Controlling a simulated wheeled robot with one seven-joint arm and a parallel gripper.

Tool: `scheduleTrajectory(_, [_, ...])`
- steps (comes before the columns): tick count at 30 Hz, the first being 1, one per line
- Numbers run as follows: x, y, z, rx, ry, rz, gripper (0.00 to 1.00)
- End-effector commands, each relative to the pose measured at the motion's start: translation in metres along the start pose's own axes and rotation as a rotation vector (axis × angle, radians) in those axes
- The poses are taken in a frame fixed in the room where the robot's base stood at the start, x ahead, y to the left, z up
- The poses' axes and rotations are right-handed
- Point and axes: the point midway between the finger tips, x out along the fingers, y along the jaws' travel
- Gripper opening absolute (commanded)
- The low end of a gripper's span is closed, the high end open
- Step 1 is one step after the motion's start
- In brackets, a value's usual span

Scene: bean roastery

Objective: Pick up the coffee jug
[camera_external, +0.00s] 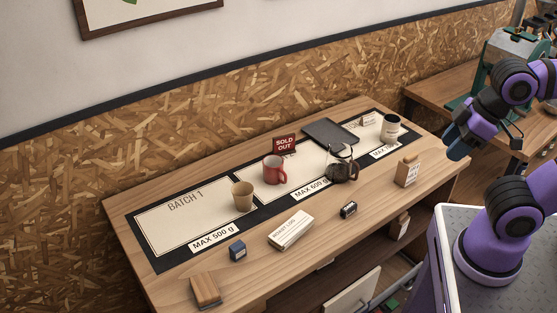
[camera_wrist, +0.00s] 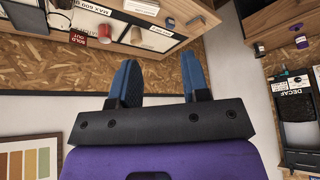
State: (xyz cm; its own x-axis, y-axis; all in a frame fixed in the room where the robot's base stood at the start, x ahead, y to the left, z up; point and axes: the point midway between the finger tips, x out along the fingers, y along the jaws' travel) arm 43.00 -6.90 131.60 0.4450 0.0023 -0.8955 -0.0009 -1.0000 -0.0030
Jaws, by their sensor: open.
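The coffee jug (camera_external: 341,168) is a glass jug with a dark handle and dark contents. It stands upright on the front edge of the board, right of the red mug, in the external view. My gripper (camera_external: 457,149) is raised to the right of the table, well apart from the jug. In the wrist view, the two blue fingers of my gripper (camera_wrist: 160,80) are spread with nothing between them.
A brown bag (camera_external: 407,171) and small black item (camera_external: 348,210) are nearer the front.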

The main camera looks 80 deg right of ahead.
Motion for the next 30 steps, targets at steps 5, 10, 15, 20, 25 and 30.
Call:
scheduleTrajectory(5, [0.0, 0.0, 0.0, 0.0, 0.0, 0.0, 0.43])
scheduleTrajectory(10, [0.0, 0.0, 0.0, 0.0, 0.0, 0.0, 0.25])
scheduleTrajectory(15, [0.0, 0.0, 0.0, 0.0, 0.0, 0.0, 0.25])
scheduleTrajectory(20, [0.002, 0.001, -0.003, 0.02, -0.012, -0.002, 0.25])
scheduleTrajectory(25, [0.016, 0.011, -0.019, 0.153, -0.08, -0.019, 0.25])
scheduleTrajectory(30, [0.041, 0.032, -0.044, 0.378, -0.177, -0.049, 0.25])
